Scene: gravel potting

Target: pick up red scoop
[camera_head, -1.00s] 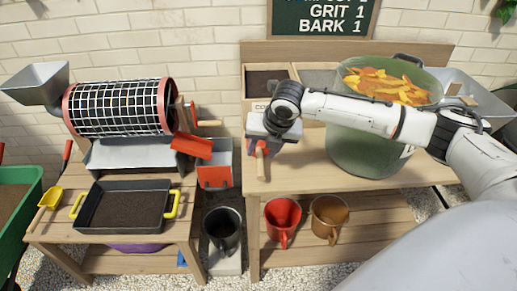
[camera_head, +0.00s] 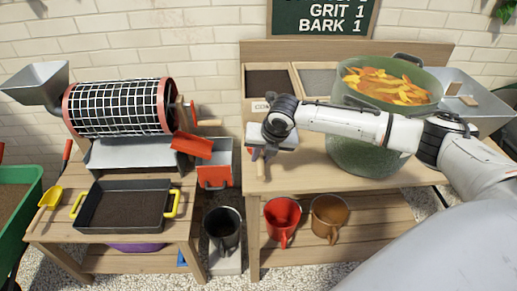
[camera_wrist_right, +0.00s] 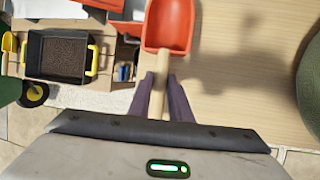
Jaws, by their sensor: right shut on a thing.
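The red scoop (camera_wrist_right: 168,25) shows at the top of the right wrist view, with its light wooden handle (camera_wrist_right: 158,90) pointing back to me. My right gripper (camera_wrist_right: 158,98) is shut on that handle, one dark finger on each side. The scoop is over the wooden table top, and I cannot tell how high. In the head view my right gripper (camera_head: 261,153) is at the left end of the right-hand table, and the scoop is mostly hidden by the gripper and wrist. My left gripper is not in view.
A large green pot (camera_head: 370,155) of orange bark stands right of the gripper, behind my arm. Bins (camera_head: 268,82) stand behind it. A sieve drum (camera_head: 118,107) and a black tray (camera_head: 84,222) are at left. Red and brown mugs (camera_head: 282,216) stand on the lower shelf.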

